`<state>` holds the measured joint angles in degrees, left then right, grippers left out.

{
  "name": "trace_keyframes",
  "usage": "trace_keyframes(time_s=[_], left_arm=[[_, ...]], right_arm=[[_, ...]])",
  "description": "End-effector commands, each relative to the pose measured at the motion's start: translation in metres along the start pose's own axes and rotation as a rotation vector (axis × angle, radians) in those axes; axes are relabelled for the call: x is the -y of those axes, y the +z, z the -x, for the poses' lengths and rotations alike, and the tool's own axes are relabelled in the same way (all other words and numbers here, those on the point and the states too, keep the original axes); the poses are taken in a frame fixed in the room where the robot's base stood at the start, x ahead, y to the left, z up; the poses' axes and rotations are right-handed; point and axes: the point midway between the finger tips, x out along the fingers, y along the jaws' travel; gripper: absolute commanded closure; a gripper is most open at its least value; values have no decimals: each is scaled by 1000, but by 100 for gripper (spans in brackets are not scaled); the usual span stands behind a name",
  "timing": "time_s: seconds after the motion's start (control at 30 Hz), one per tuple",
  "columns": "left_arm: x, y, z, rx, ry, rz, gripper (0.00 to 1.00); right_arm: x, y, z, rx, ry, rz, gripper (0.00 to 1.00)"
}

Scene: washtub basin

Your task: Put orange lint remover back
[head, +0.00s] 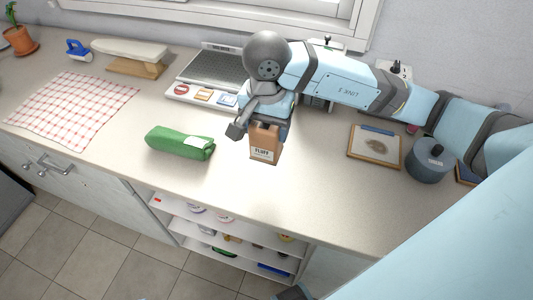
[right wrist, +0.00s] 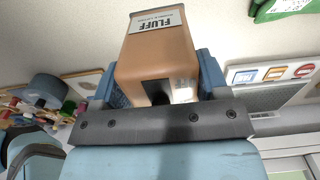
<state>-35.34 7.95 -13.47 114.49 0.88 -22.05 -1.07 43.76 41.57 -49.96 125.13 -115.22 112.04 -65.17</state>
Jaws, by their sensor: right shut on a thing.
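The orange lint remover is a box-like orange-brown body with a white "FLUFF" label (head: 264,146). My right gripper (head: 262,124) is shut on it from above, over the middle of the counter. The lint remover (right wrist: 158,50) also fills the centre of the right wrist view, between the two blue fingers. Its lower end is at or just above the counter; I cannot tell if it touches.
A clipboard (head: 375,146) and a grey round container (head: 430,160) are to the right. Bare counter separates them.

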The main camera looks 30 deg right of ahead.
Motion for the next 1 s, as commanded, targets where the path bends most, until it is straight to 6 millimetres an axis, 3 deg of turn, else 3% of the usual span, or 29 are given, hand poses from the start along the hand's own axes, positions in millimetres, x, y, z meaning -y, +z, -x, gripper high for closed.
trace_keyframes(time_s=[0.2, 0.47, 0.63, 1.0], left_arm=[[1, -3, 1, -3, -2, -4, 100], [1, -2, 1, 0, -2, -5, 100], [1, -4, 2, -1, -2, -5, 100], [1, -4, 1, -8, -2, -5, 100]], right_arm=[[0, 0, -45, 1, 2, -1, 64], [0, 0, -65, 0, 1, 0, 64], [0, 0, -89, 2, 1, 0, 64], [0, -1, -98, -2, -2, 1, 64]])
